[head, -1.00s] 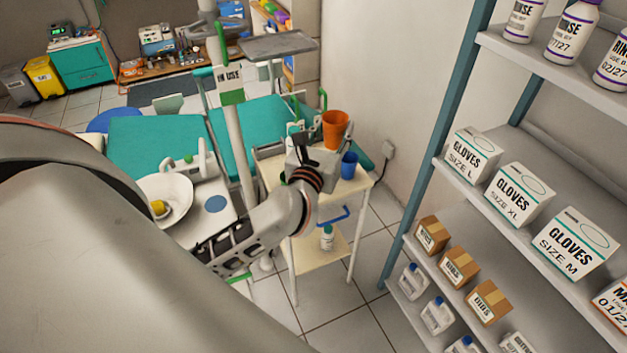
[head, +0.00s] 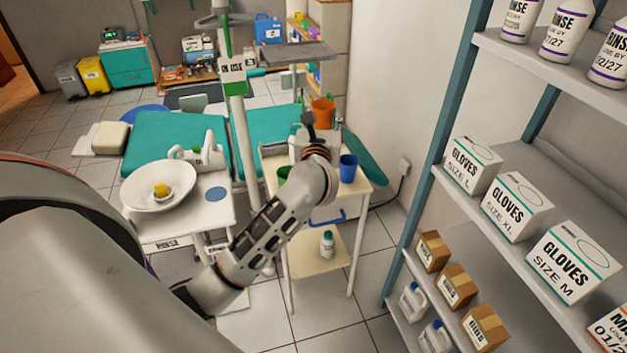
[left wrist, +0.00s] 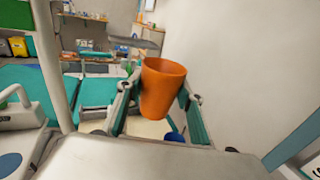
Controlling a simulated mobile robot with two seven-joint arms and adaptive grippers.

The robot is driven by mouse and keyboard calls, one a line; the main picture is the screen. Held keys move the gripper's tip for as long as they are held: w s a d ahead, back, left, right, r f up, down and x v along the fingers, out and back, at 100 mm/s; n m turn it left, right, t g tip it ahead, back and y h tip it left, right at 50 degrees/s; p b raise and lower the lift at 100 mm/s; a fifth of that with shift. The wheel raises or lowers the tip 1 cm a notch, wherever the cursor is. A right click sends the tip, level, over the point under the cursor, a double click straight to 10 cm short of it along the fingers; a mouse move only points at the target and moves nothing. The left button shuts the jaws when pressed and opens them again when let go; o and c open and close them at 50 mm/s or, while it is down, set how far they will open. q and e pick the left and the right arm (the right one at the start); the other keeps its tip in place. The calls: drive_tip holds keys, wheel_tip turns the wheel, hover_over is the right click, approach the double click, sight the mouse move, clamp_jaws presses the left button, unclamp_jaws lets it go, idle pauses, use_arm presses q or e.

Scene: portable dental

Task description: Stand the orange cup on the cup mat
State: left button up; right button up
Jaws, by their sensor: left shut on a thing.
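The orange cup (head: 322,113) is upright in my left gripper (head: 310,128), held above the far part of the cream cart. In the left wrist view the orange cup (left wrist: 162,90) sits between the two fingers, which are shut on it. A flat round blue disc, which looks like the cup mat (head: 216,194), lies bare on the white tray table left of the cart. Its edge also shows at the lower left of the left wrist view (left wrist: 9,163). My right gripper is not in view.
A blue cup (head: 348,168) and a partly hidden green cup (head: 284,173) stand on the cart (head: 318,212). A white basin (head: 140,192) sits left of the mat. A pole (head: 240,140) rises between mat and gripper. Shelves (head: 480,190) stand at right.

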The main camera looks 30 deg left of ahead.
use_arm(q)
drive_tip(key=shift+a+f, duration=0.1)
drive_tip(key=shift+f, duration=0.35)
wheel_tip(320, 180, down, 14)
drive_tip(key=b, duration=0.4)
drive_tip(key=shift+f, duration=0.25)
drive_tip(key=shift+f+b, duration=0.3)
drive_tip(key=shift+f, duration=0.15)
wheel_tip(320, 180, down, 4)
drive_tip(key=shift+f+b, duration=0.1)
drive_tip(key=shift+b, duration=0.6)
drive_tip(key=shift+r, duration=0.2)
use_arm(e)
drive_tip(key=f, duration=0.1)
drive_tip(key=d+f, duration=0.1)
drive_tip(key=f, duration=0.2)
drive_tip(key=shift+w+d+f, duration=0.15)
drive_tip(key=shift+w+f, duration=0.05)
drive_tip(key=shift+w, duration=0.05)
use_arm(q)
drive_tip(key=shift+f, duration=0.1)
